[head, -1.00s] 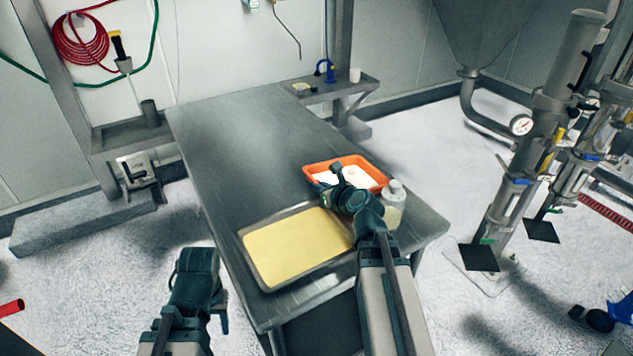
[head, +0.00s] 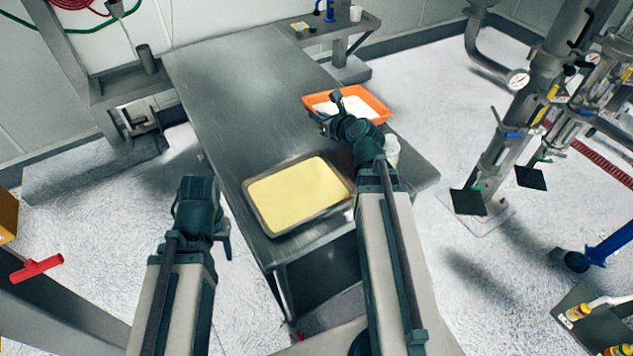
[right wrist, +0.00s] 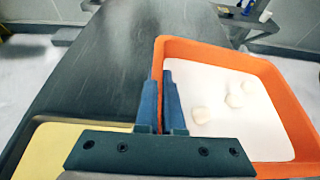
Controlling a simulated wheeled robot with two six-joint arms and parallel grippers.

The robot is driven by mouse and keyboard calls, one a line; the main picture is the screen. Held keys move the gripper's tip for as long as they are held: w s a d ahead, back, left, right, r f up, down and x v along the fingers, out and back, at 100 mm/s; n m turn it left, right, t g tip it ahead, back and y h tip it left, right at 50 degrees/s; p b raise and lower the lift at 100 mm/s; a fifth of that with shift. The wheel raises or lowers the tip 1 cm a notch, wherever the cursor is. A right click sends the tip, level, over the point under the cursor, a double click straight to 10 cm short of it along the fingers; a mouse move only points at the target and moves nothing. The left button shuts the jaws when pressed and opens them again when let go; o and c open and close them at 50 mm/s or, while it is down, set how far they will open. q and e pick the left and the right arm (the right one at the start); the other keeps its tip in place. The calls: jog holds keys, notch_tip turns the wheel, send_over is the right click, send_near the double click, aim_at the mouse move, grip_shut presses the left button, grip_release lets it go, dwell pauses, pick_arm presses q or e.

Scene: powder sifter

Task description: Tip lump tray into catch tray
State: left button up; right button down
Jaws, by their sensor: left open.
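An orange tray (head: 374,116) sits on the metal table, holding white powder. The right wrist view shows a few pale lumps (right wrist: 234,100) on the powder inside the orange tray (right wrist: 190,48). My right gripper (head: 322,118) is at its near-left wall. In the right wrist view its fingers (right wrist: 160,100) lie close on both sides of that wall, shut on it. A metal tray (head: 262,219) with a pale yellow inside lies nearer on the table; its edge also shows in the right wrist view (right wrist: 38,122). My left gripper (head: 224,240) is open and empty, left of the table.
The metal table (head: 225,90) is bare at its far left part. A pale bottle (head: 392,150) stands right of my right arm, partly hidden by it. A small side shelf (head: 345,27) holds a blue item and a white cup. Pipes and machinery stand at right.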

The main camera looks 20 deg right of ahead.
notch_tip(320, 180, up, 13)
jog(key=p, duration=1.1)
jog(key=shift+p, duration=0.4)
jog(key=shift+r+p, duration=0.5)
jog(key=shift+r, duration=0.1)
jog(key=shift+f, duration=0.15)
